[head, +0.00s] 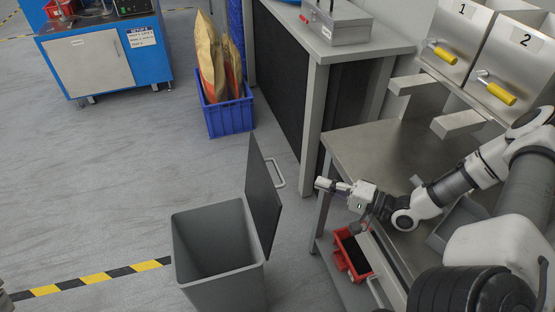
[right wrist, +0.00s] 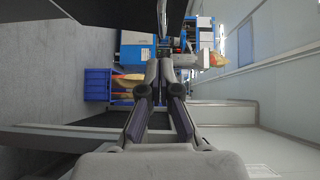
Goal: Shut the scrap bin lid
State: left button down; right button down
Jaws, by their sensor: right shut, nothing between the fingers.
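The grey scrap bin (head: 219,284) stands on the floor at the lower middle of the head view, its top open and its inside empty as far as I see. Its dark grey lid (head: 262,195) stands up, near vertical, on the bin's right side. A pale handle (head: 279,174) sticks out from the lid's right face. My right gripper (head: 319,184) is shut and empty, to the right of the handle and apart from it. In the right wrist view, its fingertips (right wrist: 164,66) are together, and a dark panel at the top left (right wrist: 105,12) looks like the lid. My left gripper is not in view.
A metal table (head: 365,150) stands right of the bin, with a red tray (head: 342,262) low beneath. A blue crate (head: 231,118) with paper sacks is behind the bin, beside a grey bench (head: 340,47). Floor left of the bin is clear, with striped tape (head: 95,278).

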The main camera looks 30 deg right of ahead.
jog(key=b+x, duration=0.5)
jog(key=x, duration=0.3)
jog(key=shift+w+a, duration=0.25)
jog(key=shift+a, duration=0.15)
jog(key=shift+r, duration=0.1)
